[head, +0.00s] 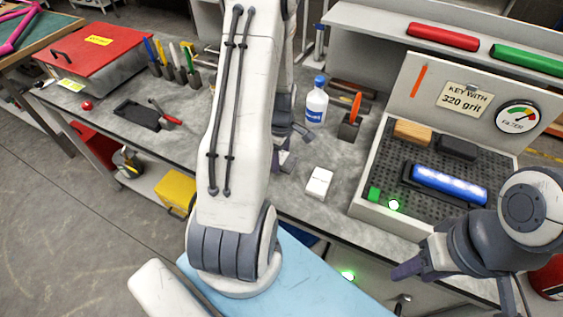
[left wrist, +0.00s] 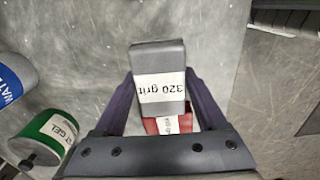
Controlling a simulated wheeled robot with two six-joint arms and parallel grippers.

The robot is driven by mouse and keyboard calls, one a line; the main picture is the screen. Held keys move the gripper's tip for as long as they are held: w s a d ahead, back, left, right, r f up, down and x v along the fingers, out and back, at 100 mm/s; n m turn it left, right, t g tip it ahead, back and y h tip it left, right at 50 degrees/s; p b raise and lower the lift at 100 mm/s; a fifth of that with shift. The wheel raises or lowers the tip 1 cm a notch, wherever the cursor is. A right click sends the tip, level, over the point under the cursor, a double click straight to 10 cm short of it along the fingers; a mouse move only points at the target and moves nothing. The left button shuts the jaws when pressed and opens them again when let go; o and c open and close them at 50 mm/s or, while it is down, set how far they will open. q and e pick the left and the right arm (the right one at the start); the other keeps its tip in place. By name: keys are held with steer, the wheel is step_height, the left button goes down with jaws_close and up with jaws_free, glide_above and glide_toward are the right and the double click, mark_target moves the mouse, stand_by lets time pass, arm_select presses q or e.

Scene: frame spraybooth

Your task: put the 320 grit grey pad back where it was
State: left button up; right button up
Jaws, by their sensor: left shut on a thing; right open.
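The grey pad (left wrist: 160,70), with a white "320 grit" label upside down, sits between the two fingers of my left gripper (left wrist: 160,105) in the left wrist view. The gripper is shut on it, over the grey bench. In the head view my left gripper (head: 290,150) is mostly behind my own arm, near the blue-capped bottle, and I cannot make out the pad there. A red item with a white label (left wrist: 168,125) shows partly below the pad. My right gripper (head: 425,268) is open and empty at the bench's front right.
A bottle (head: 316,105), an orange-handled tool in a holder (head: 349,126) and a white block (head: 319,182) stand nearby. A green-labelled can (left wrist: 48,138) is left of the gripper.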

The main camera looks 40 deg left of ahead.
mark_target(281, 164)
arm_select(q)
step_height(281, 164, down, 3)
steer(key=shift+f+p, duration=0.1)
steer(key=shift+p, duration=0.3)
steer(key=shift+f, duration=0.15)
steer(key=shift+f, duration=0.15)
steer(key=o, duration=1.2)
steer(key=shift+o, duration=0.2)
